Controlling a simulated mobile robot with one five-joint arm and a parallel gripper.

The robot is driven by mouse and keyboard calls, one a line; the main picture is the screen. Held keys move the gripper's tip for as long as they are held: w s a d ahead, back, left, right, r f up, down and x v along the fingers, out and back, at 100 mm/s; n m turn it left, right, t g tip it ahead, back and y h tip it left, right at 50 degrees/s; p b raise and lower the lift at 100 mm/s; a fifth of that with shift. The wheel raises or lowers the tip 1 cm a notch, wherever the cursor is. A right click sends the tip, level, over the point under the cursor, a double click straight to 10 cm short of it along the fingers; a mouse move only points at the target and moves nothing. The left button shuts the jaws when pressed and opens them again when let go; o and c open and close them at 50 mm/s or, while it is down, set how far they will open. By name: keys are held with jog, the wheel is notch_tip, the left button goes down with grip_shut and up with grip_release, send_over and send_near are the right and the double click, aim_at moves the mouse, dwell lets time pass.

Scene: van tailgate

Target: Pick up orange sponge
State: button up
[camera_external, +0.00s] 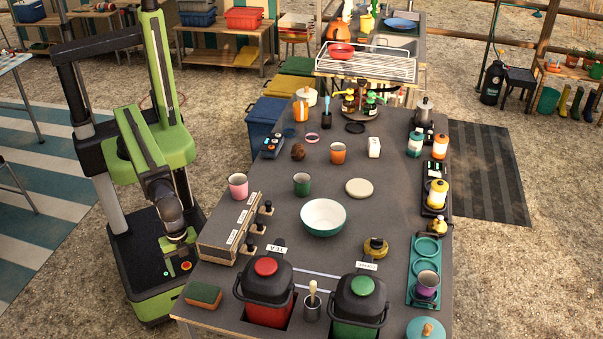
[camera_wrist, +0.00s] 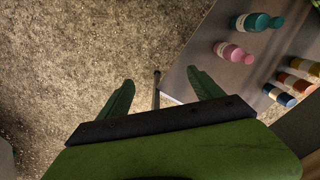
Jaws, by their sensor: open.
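The orange sponge (camera_external: 203,294) lies flat at the near left corner of the dark table (camera_external: 265,208). Its top is dark green and its side is orange. My gripper (camera_external: 178,237) hangs off the left side of the table, beyond the sponge and apart from it. In the wrist view my gripper (camera_wrist: 161,76) has its two green fingers spread with nothing between them. The sponge does not show in the wrist view.
A red-lidded tea container (camera_external: 266,290) stands right of the sponge. A wooden box with knobs (camera_external: 228,232) lines the table edge beyond it. Pink (camera_wrist: 232,51) and teal bottles (camera_wrist: 257,22) stand on a surface in the wrist view. Sandy ground lies left of the table.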

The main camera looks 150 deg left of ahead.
jog(key=o, duration=0.4)
jog(key=shift+o, duration=0.2)
notch_tip(320, 180, up, 32)
jog(key=m+p, duration=0.9)
jog(key=p, duration=2.3)
send_over(202, 291)
notch_tip(202, 291, down, 18)
jog(key=b, duration=1.7)
jog(key=shift+r+b, duration=0.2)
jog(key=shift+b, duration=0.1)
jog(key=shift+r, duration=0.2)
